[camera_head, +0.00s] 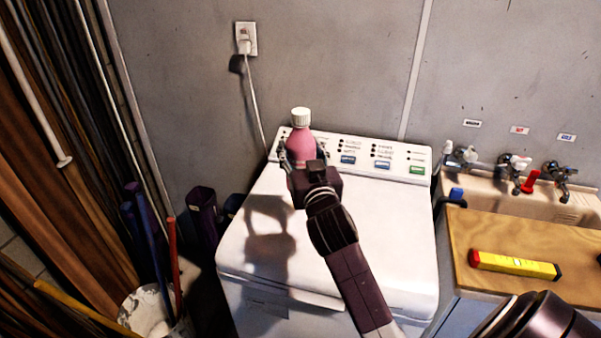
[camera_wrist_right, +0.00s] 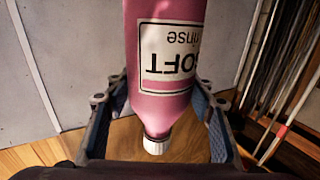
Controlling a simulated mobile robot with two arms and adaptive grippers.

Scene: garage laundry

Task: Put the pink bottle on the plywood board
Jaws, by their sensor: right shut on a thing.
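The pink bottle (camera_head: 301,146) with a white cap (camera_head: 300,116) is upright near the back left of the white washer. My right gripper (camera_head: 303,158) is shut around it, one finger on each side. In the right wrist view the bottle (camera_wrist_right: 168,105) appears cap-down between the fingers, its white label facing the camera. The gripper hides the bottle's lower part in the head view; its shadow falls on the washer lid. The plywood board (camera_head: 480,228) lies over the front of the sink at the right. My left gripper is not in view.
A yellow tool with a red end (camera_head: 515,264) lies across the board; bare wood shows behind it. A blue object (camera_head: 456,194) is at the board's back left corner. Taps (camera_head: 515,168) stand behind. The washer lid (camera_head: 370,215) looks clear. A bucket (camera_head: 150,305) stands lower left.

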